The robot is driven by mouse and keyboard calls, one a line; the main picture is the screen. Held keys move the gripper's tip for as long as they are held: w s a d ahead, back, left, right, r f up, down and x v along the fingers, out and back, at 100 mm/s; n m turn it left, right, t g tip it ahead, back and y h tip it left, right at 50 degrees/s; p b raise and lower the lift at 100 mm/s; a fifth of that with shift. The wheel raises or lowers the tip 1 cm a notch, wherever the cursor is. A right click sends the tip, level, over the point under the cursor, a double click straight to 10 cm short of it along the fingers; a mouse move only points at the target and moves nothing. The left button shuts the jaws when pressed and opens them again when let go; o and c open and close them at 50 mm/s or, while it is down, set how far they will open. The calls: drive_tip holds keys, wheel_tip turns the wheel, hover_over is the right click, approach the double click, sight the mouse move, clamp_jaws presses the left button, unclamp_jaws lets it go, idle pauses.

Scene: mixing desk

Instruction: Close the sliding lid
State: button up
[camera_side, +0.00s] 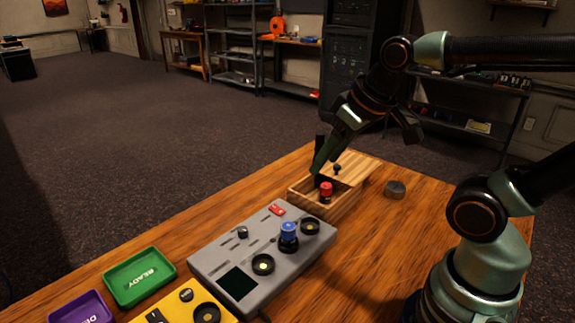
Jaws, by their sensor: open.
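A wooden box (319,203) stands near the far right of the table. Its sliding lid (358,168) is slid toward the back right, so the near left part of the box is open. A small dark knob (336,168) stands up on the lid. A red-topped peg (326,190) stands in the open part. My gripper (319,162) is open and points down over the box, just left of the knob. Its fingers partly hide the box's back left edge. I cannot tell whether a finger touches the box or lid.
A grey mixing panel (225,258) with a blue-topped knob (289,233) lies in front of the box. A small grey cylinder (396,189) stands right of it. Green (139,276) and purple (80,309) trays and a yellow device (182,306) lie at the lower left.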

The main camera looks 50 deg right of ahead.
drive_tip(key=w+d+r+n+g, duration=0.2)
drive_tip(key=w+d, duration=0.3)
drive_tip(key=n+g, duration=0.4)
drive_tip(key=n, duration=0.3)
hover_over(337, 166)
wheel_tip(337, 166, down, 6)
wheel_tip(337, 166, down, 12)
clamp_jaws()
drive_tip(key=shift+d, duration=0.1)
idle(0.6)
